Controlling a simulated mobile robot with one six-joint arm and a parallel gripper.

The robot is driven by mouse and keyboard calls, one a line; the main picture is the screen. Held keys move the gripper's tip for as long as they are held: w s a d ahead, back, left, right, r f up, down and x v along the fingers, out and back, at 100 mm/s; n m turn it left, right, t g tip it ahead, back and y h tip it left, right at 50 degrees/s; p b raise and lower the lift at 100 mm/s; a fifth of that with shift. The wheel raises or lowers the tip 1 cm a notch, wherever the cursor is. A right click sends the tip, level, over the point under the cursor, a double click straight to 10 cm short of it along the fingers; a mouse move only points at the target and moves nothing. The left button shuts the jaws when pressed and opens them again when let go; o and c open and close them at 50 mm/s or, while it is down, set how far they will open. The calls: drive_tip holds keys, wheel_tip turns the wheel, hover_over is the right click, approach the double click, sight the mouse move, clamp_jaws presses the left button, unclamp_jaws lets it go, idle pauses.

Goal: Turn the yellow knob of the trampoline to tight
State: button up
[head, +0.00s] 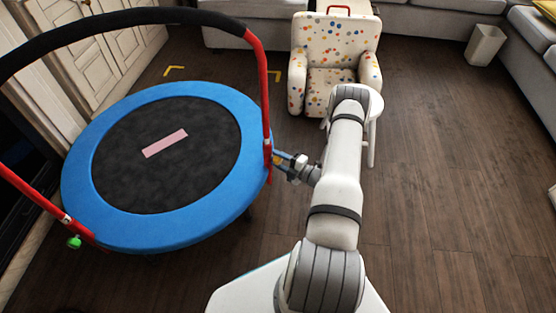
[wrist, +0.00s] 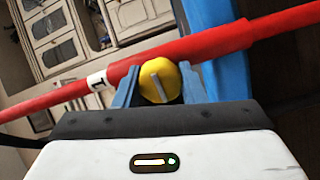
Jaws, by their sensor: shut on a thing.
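The trampoline (head: 130,215) has a blue rim, a black mat and a red handle frame with a black padded top bar. The yellow knob (wrist: 172,72) is on the red post (wrist: 215,42); a grey bar on its face stands nearly upright, slightly tilted. My gripper (head: 274,157) is at the right-hand red post in the head view. In the wrist view my gripper (wrist: 158,84) is shut on the yellow knob, with one blue finger on each side. A white label with a dark mark (wrist: 97,80) is on the post left of the knob. The fingers hide the knob's sides.
A green knob (head: 74,242) is on the left red post. A pale bin (head: 485,45) stands at the back right.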

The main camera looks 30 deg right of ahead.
drive_tip(key=shift+r, duration=0.15)
idle(0.3)
drive_tip(key=o, duration=1)
drive_tip(key=p+v, duration=0.2)
drive_tip(key=v, duration=0.6)
drive_tip(key=shift+w, duration=0.1)
